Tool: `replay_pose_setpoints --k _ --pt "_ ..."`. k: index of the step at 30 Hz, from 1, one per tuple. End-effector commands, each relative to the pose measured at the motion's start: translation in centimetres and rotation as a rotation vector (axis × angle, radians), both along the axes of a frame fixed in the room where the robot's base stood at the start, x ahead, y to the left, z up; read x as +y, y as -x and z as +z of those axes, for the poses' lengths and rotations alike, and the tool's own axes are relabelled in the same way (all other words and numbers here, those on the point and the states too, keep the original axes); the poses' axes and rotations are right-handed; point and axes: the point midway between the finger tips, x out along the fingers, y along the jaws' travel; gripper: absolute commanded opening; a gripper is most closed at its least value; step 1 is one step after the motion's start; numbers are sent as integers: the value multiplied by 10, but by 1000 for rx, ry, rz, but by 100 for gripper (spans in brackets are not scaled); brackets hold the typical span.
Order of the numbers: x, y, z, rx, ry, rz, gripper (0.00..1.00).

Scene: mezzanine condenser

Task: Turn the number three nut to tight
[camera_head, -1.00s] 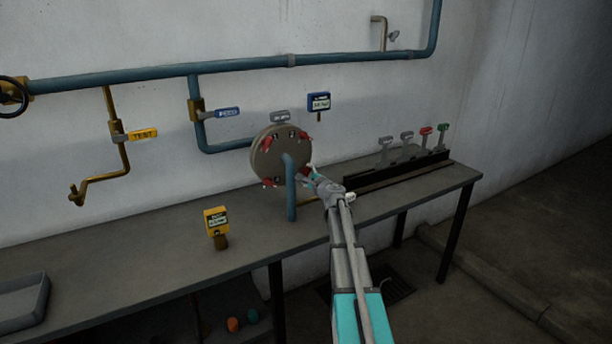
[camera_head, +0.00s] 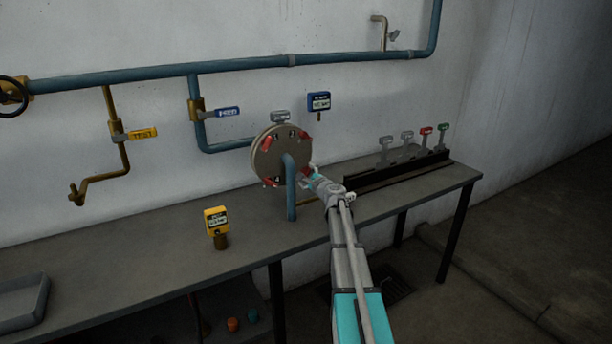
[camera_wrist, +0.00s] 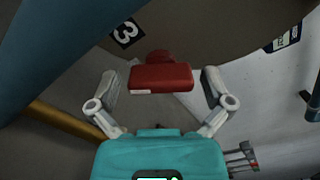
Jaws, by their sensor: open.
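The round metal flange plate (camera_head: 262,158) stands over the bench and carries several red nuts, such as the upper right one (camera_head: 304,135). In the wrist view, a red nut handle (camera_wrist: 161,78) lies between the two fingers of my gripper (camera_wrist: 163,84), with a gap on each side. A black label with a white 3 (camera_wrist: 127,32) is on the flange beside this nut.
A blue pipe (camera_head: 291,195) runs down in front of the flange; it fills the upper left of the wrist view. A yellow tagged block (camera_head: 217,222) stands on the bench (camera_head: 150,258). A dark rack (camera_head: 400,168) with several levers is at the right.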

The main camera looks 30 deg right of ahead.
Motion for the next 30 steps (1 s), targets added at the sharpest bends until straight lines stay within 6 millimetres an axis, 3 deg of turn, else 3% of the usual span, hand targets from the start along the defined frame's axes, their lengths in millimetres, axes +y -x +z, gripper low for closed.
replay_pose_setpoints --k 8,21,30 --pt "0 24 0 0 0 -1 100" --pt "0 93 0 1 0 -1 100" --pt "-1 117 0 1 0 -1 100"
